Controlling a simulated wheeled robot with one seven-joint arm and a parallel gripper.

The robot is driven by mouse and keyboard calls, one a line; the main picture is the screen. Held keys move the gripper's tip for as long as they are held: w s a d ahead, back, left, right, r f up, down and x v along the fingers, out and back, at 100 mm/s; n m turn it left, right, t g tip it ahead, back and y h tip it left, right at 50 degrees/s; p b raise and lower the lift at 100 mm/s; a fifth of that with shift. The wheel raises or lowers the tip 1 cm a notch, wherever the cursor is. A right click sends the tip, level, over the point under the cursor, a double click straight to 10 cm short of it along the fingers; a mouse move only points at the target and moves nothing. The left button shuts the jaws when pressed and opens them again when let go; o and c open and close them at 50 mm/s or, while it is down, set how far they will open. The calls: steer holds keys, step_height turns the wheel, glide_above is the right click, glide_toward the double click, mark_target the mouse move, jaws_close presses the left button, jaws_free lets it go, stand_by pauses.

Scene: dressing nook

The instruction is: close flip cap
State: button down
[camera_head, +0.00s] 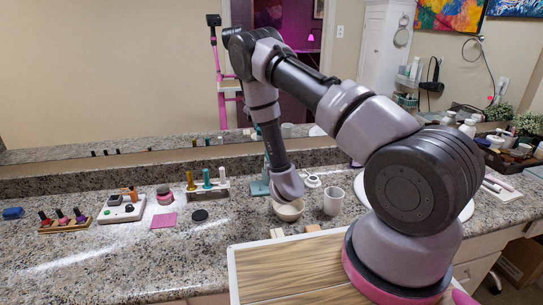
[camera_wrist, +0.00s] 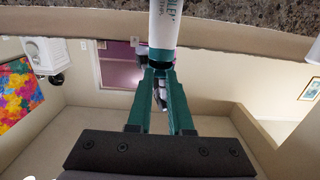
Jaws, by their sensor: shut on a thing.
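A white tube (camera_wrist: 165,25) with dark lettering shows at the top middle of the wrist view. Its lower end in that picture is a dark cap (camera_wrist: 160,64). My gripper (camera_wrist: 159,73) has two green fingers that come close together at this cap, and they are shut on it. The fingertips cover part of the cap, so I cannot tell whether its lid is up or down. In the head view my arm reaches down to the counter behind a small bowl, and my fingertips and the tube cannot be made out there.
A black disc (camera_head: 199,215), a pink square (camera_head: 163,220) and a bottle rack (camera_head: 207,188) stand left. A wooden board (camera_head: 290,270) lies in front. A mirror backs the counter.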

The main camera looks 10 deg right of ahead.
steer(key=c, duration=0.8)
jaws_free()
steer(key=shift+s, duration=0.1)
steer(key=s, duration=1)
steer(key=shift+s+r, duration=0.25)
steer(key=shift+s, duration=0.05)
